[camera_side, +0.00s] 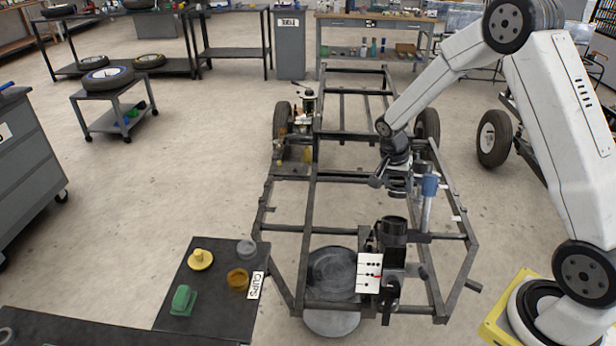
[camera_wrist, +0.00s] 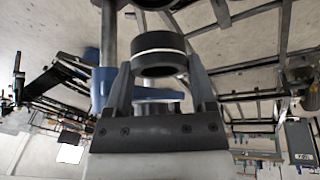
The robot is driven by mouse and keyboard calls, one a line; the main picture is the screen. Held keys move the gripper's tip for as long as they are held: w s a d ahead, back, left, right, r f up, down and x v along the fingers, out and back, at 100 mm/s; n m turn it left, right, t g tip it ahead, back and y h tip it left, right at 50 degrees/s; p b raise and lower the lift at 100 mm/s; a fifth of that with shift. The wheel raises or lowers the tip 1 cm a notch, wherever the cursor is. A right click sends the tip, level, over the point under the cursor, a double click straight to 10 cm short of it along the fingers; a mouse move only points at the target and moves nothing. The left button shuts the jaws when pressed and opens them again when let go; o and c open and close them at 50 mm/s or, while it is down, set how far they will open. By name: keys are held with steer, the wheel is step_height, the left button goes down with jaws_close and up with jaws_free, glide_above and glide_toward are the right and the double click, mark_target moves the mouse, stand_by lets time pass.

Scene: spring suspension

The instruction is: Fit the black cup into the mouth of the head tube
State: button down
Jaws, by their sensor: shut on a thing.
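My gripper (camera_side: 398,180) is above the black head tube (camera_side: 392,238), which stands upright in the fixture on the frame with its mouth facing up. In the wrist view my gripper's two fingers are shut on the black cup (camera_wrist: 160,65), a short round piece with a pale ring around it. In the side view the cup is small and dark between the fingers, with a visible gap between it and the tube. From the side view I cannot tell whether it is exactly centred over the mouth.
A blue-topped post (camera_side: 429,186) stands close to the right of my gripper. A white marked plate (camera_side: 368,273) is beside the tube. The frame's bars (camera_side: 310,210) surround the work.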

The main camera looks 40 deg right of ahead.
mark_target(393, 188)
steer(key=shift+s+a+f, duration=0.25)
steer(key=shift+f, duration=0.5)
steer(key=shift+s+a+f, duration=0.2)
steer(key=shift+f, duration=0.6)
steer(key=shift+s+a+f, duration=0.25)
steer(key=shift+f, duration=0.5)
steer(key=shift+s+a+f, duration=0.15)
steer(key=shift+f, duration=0.35)
steer(key=shift+s+a+f, duration=0.15)
steer(key=shift+f, duration=0.3)
stand_by(0.3)
jaws_free()
steer(key=shift+r, duration=0.2)
steer(key=shift+v, duration=3.8)
steer(key=s+a+r+n+t+y, duration=0.2)
steer(key=s+a+r+n+t, duration=0.2)
steer(key=s+a+n, duration=0.7)
steer(key=a+r+n, duration=0.1)
steer(key=n, duration=0.2)
steer(key=shift+s+a+r, duration=0.25)
steer(key=shift+s+r, duration=0.05)
steer(key=shift+r, duration=0.1)
